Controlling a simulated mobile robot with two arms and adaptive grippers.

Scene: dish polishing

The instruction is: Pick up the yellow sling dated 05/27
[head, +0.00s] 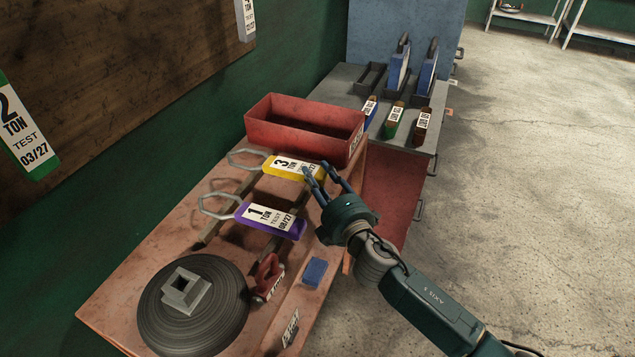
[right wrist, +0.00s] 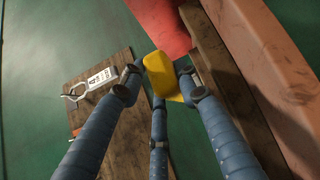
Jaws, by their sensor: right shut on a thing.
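The yellow sling (head: 283,164) lies on the orange workbench across two dark bars, its metal ring pointing left. Its label reads 3 TON; its date is too small to read surely. My right gripper (head: 317,171) is at the right end of the yellow sling. In the right wrist view the gripper (right wrist: 160,80) is shut on the yellow sling (right wrist: 158,66), with fingers on both sides. A purple sling (head: 256,220), marked 1 TON and 08/27, lies in front of it. My left gripper is not in view.
A red bin (head: 293,143) stands just behind the yellow sling. A dark round disc (head: 225,305), a red shackle (head: 268,275) and a blue block (head: 315,271) are at the front. A green sling (head: 32,150) hangs at the wall board (head: 110,60). Open floor lies right.

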